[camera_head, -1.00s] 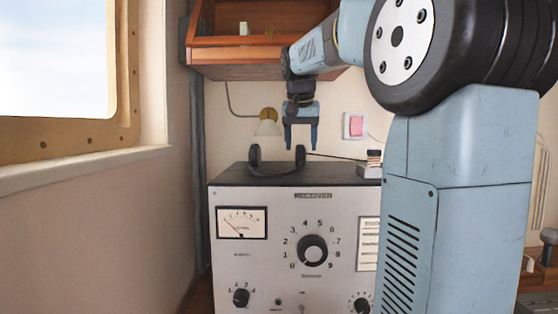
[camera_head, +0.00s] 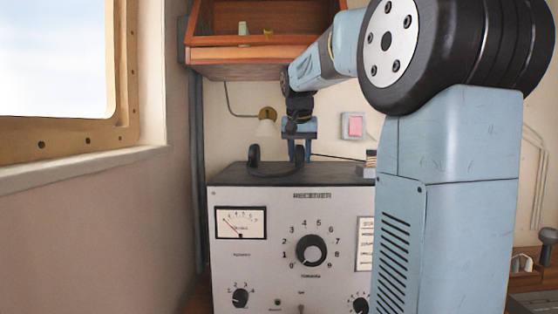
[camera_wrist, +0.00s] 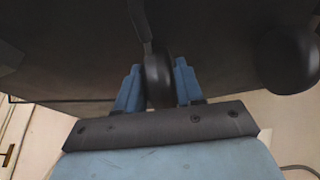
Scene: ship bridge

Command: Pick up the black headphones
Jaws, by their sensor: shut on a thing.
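The black headphones (camera_head: 270,171) lie on top of the grey receiver, with an ear cup standing up at each end of the band. My gripper (camera_head: 299,153) is at their right ear cup in the head view. In the wrist view my two blue fingers (camera_wrist: 158,88) stand on either side of one ear cup (camera_wrist: 157,76), shut on it. The other ear cup (camera_wrist: 289,60) shows at the right of the wrist view, apart from my fingers. The headphones still appear to rest on the receiver's dark top.
The receiver (camera_head: 276,215) has a meter and several knobs on its front. A wooden shelf (camera_head: 262,56) hangs above, close to my arm. A small wall lamp (camera_head: 266,120) is behind the headphones. A small stacked object (camera_head: 371,162) stands at the receiver's right.

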